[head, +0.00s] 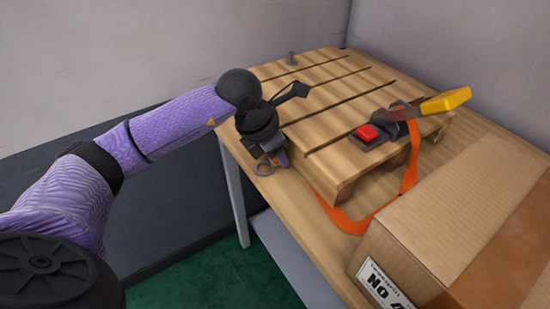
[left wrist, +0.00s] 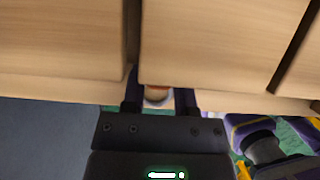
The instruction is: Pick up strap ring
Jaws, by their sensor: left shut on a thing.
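The strap ring (head: 264,169) is a small grey ring at the left end of the slatted wooden pallet, just above the near-left part of the table. My left gripper (head: 275,158) is shut on it there, at the end of the orange strap (head: 348,222). The hand hides part of the grip. In the left wrist view, a small pale rounded part of the ring (left wrist: 157,93) with some orange above it shows between the fingers of my left gripper (left wrist: 158,88). My right gripper is not in view.
The pallet (head: 330,130) stands on the wooden table (head: 270,183). A ratchet buckle with a yellow handle (head: 446,102) and a red block (head: 368,132) sit on the pallet. A cardboard box (head: 450,215) fills the near right. A small bolt (head: 291,58) stands at the back.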

